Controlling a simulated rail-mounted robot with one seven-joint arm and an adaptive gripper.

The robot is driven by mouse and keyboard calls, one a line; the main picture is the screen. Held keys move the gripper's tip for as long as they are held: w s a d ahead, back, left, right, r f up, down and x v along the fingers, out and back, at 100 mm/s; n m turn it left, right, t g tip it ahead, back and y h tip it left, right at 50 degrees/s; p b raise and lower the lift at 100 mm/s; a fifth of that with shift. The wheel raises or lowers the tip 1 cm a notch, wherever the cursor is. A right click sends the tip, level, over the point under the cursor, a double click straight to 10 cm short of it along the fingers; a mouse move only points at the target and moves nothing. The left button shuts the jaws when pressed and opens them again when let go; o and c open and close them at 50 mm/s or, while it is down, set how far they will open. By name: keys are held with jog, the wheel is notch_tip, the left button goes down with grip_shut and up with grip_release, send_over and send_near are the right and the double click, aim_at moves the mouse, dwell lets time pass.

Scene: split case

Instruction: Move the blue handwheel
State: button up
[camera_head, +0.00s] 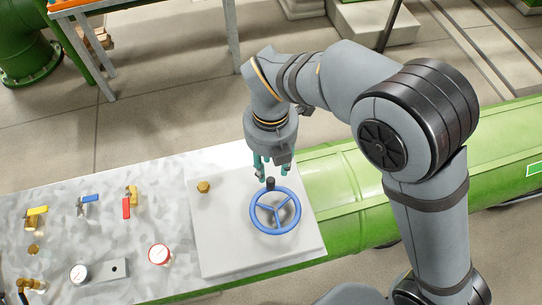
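The blue handwheel (275,228) is a three-spoked ring on a light grey square plate (222,260). A short black knob (270,183) stands upright at the far edge of its rim. My gripper (273,174) points down just above and behind that knob. Its teal fingers appear apart, with a gap between them, and nothing shows held there. I cannot tell whether a finger touches the knob. The hub and front rim of the wheel are unobstructed.
A brass fitting (203,187) sits on the plate, left of the wheel. Red (127,207), yellow and blue valve levers and round gauges (159,254) stand on the bench (185,172) further left. A large green pipe (345,190) runs behind and right of the plate.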

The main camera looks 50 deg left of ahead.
jog(key=shift+r, duration=1.7)
jog(key=shift+f, duration=0.15)
